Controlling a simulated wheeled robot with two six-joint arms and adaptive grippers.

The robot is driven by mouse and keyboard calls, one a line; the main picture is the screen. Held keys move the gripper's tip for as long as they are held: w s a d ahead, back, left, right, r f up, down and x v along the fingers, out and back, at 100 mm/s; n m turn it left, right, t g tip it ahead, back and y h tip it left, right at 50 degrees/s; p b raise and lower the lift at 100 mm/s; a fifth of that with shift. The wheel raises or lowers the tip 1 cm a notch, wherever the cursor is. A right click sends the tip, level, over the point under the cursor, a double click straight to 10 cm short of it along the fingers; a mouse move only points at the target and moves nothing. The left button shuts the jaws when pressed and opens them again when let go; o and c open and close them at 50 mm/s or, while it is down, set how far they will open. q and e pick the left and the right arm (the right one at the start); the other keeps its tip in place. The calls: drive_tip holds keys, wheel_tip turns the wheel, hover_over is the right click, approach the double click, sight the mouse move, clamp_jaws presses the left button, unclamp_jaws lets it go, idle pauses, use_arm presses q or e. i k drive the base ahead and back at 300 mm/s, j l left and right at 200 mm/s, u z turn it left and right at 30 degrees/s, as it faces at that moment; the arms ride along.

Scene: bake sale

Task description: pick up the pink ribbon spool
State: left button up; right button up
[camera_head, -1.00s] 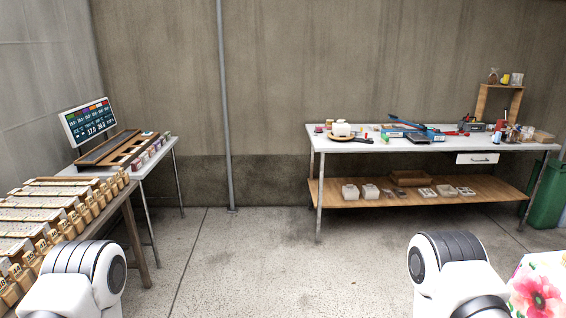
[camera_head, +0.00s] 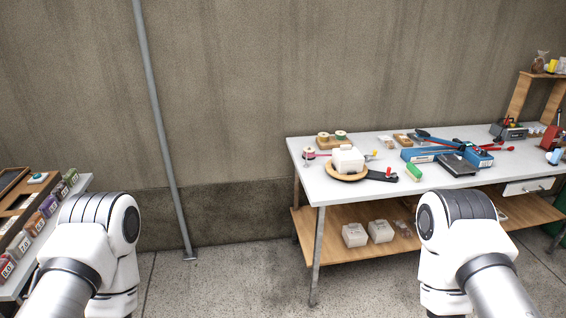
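A small spool with a pink-red ribbon (camera_head: 309,153) stands near the left edge of the white-topped table (camera_head: 325,191). A strip of pink seems to run from it toward the white box. Two more spools, one reddish (camera_head: 323,136) and one green (camera_head: 340,135), sit on a small wooden holder just behind it. My left and right grippers are out of view.
A white box (camera_head: 347,159) on a round wooden board stands right of the pink spool. A green brush (camera_head: 413,172), blue boxes and tools lie farther right. A lower wooden shelf (camera_head: 375,250) holds white cartons. Another table stands at left. Bare floor lies between.

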sight(312, 151)
drive_tip(key=i+j+z, duration=0.2)
drive_tip(key=i+z, duration=0.15)
drive_tip(key=i+j+z, duration=0.35)
drive_tip(key=i, duration=0.2)
